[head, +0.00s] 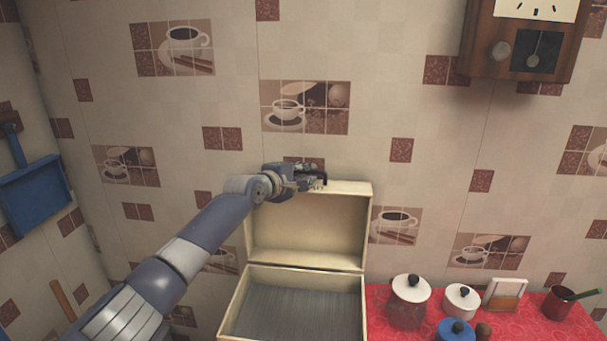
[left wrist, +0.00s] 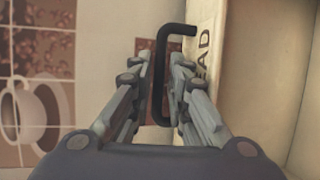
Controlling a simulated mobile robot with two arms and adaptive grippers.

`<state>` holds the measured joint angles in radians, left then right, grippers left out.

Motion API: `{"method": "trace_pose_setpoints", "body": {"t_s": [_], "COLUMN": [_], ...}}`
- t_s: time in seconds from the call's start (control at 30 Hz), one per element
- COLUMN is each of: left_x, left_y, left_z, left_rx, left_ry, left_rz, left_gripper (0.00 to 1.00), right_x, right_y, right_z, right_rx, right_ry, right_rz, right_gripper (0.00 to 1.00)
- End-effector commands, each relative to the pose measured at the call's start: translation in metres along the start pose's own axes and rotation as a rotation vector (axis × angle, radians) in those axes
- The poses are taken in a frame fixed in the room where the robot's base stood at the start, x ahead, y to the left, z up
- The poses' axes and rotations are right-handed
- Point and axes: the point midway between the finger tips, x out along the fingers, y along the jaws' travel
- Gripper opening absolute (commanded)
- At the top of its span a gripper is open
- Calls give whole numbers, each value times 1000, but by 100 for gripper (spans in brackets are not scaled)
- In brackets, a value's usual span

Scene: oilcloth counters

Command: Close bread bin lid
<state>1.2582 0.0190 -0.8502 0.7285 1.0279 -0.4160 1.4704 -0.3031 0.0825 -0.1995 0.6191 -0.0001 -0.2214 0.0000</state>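The cream bread bin (head: 237,306) stands on the counter with its lid (head: 308,229) raised upright against the wall side. The bin's inside is open to view and looks empty. My left gripper (head: 309,178) is at the top edge of the lid, by its dark handle. In the left wrist view the black handle (left wrist: 160,75) lies between the two fingers of my left gripper (left wrist: 160,88). The fingers stand apart with gaps to the handle. The lid (left wrist: 215,62) with part of its lettering is just right of the fingers. My right gripper is not in view.
Right of the bin, the red-covered counter (head: 385,298) holds a large lidded pot (head: 408,312), a smaller white-lidded pot (head: 461,301), a blue-lidded pot (head: 456,332), a napkin holder (head: 504,296) and a dark red mug (head: 556,303). A wall clock (head: 525,45) hangs upper right.

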Motion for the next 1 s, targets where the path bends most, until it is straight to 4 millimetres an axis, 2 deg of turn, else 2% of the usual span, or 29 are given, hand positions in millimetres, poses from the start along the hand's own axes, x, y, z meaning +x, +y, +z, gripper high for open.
{"method": "trace_pose_setpoints", "body": {"t_s": [0.47,0.67,1.0], "left_x": [-4,-16,-49], "left_y": [0,-2,-11], "left_z": [1,6,20], "left_rx": [4,18,65], "left_ry": [0,-2,-3], "left_rz": [10,45,158], "left_gripper": [0,0,0], "right_x": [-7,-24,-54], "right_y": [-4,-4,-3], "right_z": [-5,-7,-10], "right_rx": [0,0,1], "right_ry": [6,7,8], "right_rz": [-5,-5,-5], "right_gripper": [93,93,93]}}
